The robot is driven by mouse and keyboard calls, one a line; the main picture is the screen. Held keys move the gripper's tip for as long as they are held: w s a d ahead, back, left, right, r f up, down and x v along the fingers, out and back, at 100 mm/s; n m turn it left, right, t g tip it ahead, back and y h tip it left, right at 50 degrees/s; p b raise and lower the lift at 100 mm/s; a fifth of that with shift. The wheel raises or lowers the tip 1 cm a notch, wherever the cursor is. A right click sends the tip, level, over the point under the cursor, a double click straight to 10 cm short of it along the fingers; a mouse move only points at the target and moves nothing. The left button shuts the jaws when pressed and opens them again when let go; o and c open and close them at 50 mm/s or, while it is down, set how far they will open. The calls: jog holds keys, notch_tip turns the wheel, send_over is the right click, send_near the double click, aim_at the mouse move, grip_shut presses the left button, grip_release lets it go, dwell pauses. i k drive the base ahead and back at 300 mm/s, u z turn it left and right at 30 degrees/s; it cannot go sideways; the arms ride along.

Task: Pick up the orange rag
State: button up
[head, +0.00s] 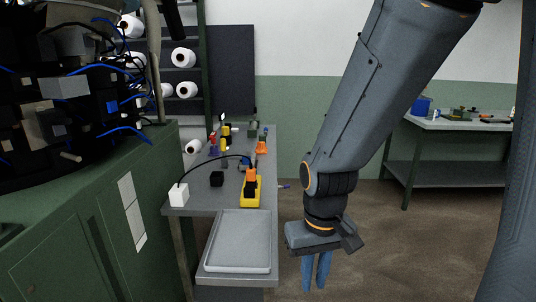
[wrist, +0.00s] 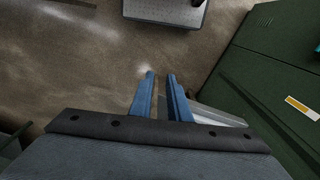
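A small orange item (head: 262,148) lies toward the far right edge of the grey table; it could be the orange rag, but it is too small to be sure. A second orange item (head: 251,175) sits at the yellow object nearer the front. My gripper (head: 316,286) hangs pointing down over the floor, right of the table and apart from both. Its two blue fingers also show in the wrist view (wrist: 160,74), with a gap and nothing between them. No orange thing shows in the wrist view.
The grey table (head: 197,202) also holds a white box (head: 179,194), a black block (head: 217,179) and several small items. An empty grey tray (head: 238,240) is at its front. A green machine cabinet (head: 80,235) stands left. Another table (head: 440,123) stands back right. The floor between is clear.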

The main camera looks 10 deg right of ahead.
aim_at(260, 149)
jog(key=u, duration=0.15)
jog(key=k, duration=0.1)
jog(key=z, duration=1)
jog(key=i, duration=3.25)
jog(key=u, duration=1.65)
